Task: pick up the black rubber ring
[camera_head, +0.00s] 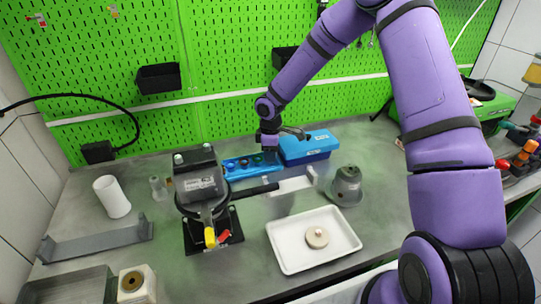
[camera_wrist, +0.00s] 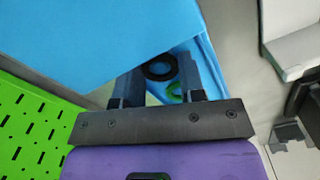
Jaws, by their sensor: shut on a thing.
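The black rubber ring (camera_wrist: 148,70) shows in the wrist view between the two fingers of my gripper (camera_wrist: 162,70). My gripper is shut on it. In the head view my gripper (camera_head: 269,152) points down at the right end of a blue compartment tray (camera_head: 232,175), in front of the pegboard. The ring cannot be made out in the head view, as the gripper and tray hide it. In the wrist view a green ring (camera_wrist: 174,94) lies near the black ring, partly hidden by a finger.
A closed blue box (camera_head: 308,147) stands right beside my gripper. A dark pump device (camera_head: 202,185) stands left of the tray, its black handle reaching right in front of it. A white tray (camera_head: 290,255) with a round part and a grey housing (camera_head: 347,186) stand farther forward.

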